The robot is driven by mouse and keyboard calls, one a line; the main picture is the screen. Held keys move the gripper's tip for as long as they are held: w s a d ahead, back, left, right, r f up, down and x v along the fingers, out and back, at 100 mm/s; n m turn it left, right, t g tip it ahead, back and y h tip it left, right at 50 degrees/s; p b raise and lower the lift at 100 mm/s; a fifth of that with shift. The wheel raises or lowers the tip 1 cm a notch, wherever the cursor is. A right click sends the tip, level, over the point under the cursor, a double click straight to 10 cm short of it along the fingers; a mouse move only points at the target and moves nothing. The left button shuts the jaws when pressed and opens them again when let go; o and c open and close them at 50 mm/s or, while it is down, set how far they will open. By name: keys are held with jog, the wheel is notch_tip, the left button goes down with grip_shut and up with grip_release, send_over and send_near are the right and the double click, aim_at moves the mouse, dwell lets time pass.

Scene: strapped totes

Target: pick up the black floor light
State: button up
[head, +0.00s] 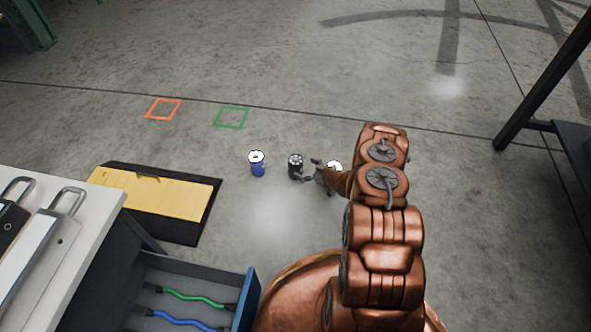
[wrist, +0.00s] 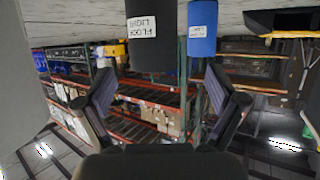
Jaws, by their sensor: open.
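The black floor light (head: 295,166) is a short dark cylinder standing upright on the concrete floor. In the wrist view, which is upside down, the floor light (wrist: 152,50) hangs from the top edge with a white label reading "FLOOR LIGHT". My gripper (head: 311,170) is open and empty just right of the light, its fingers pointing towards it. In the wrist view my gripper's fingers (wrist: 160,88) are spread wide, and the light lies ahead between their lines, apart from them.
A blue can (head: 257,164) stands close left of the light. A pale-topped object (head: 335,165) is partly hidden by my gripper. Orange (head: 163,109) and green (head: 231,118) floor squares lie farther back. A yellow-topped black platform (head: 155,200) and an open drawer (head: 190,296) are at left.

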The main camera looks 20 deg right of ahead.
aim_at(301, 166)
jog(key=shift+b+x, duration=0.3)
jog(key=shift+x, duration=0.7)
jog(key=w+b, duration=0.1)
jog(key=w+f, duration=0.1)
jog(key=w+f+b, duration=0.1)
jog(key=shift+w+a+f+b, duration=0.25)
jog(key=shift+w+a+b, duration=0.1)
jog(key=shift+w+a, duration=0.2)
jog(key=shift+w, duration=0.15)
grip_shut()
